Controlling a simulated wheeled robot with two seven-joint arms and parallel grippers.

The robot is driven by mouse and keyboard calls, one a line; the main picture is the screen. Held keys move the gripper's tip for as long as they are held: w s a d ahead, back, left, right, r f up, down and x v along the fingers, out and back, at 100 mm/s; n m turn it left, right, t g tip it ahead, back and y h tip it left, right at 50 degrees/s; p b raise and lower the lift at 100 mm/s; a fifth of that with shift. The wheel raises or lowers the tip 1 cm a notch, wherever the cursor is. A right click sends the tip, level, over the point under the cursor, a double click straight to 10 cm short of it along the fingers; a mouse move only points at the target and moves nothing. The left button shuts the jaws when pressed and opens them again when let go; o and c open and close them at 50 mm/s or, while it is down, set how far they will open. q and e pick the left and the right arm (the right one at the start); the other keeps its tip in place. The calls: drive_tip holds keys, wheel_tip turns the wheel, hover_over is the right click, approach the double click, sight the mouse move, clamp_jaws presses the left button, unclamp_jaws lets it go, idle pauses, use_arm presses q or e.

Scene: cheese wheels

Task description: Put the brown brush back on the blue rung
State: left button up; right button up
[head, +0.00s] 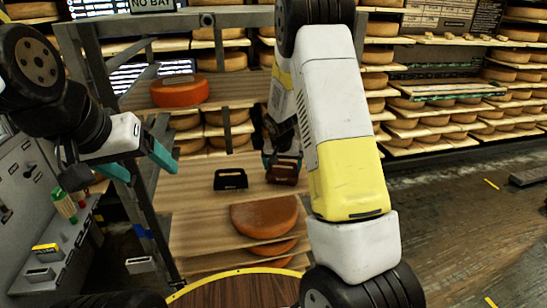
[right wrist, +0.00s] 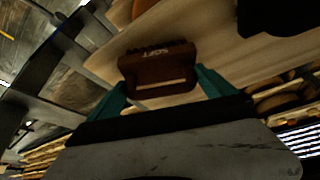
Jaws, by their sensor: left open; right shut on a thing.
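The brown brush (head: 287,174) is at the back of a wooden shelf board (head: 195,207) on the grey rack. My right gripper (head: 283,158) is shut on it, partly hidden by my right arm. In the right wrist view the brown brush (right wrist: 158,72) sits between the teal fingers of the right gripper (right wrist: 160,84). I cannot tell whether it touches the board. My left gripper (head: 143,170) is open and empty at the left, in front of the rack. A small blue piece (head: 145,231) shows on the rack's left post; I cannot tell whether it is the blue rung.
A black brush (head: 231,178) lies left of the brown one. A round wooden top (head: 232,290) is nearest me. Open floor (head: 450,220) lies at the right.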

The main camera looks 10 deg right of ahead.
drive_tip(key=o, duration=0.9)
drive_tip(key=shift+o, duration=0.2)
drive_tip(key=s+a+r+n+y, duration=0.1)
drive_tip(key=s+r, duration=0.7)
drive_tip(key=r, duration=0.3)
drive_tip(key=s+a+r+y, duration=0.1)
drive_tip(key=s+r, duration=0.7)
drive_tip(key=r, duration=0.3)
drive_tip(key=s+a+r+n, duration=0.1)
drive_tip(key=s+r, duration=0.1)
drive_tip(key=s, duration=0.6)
drive_tip(key=s+a+r+n+t+y, duration=0.1)
drive_tip(key=s+r+n, duration=0.1)
drive_tip(key=s, duration=0.7)
drive_tip(key=shift+a+r+t+y, duration=0.25)
drive_tip(key=shift+r+t+y, duration=0.05)
drive_tip(key=shift+s, duration=0.1)
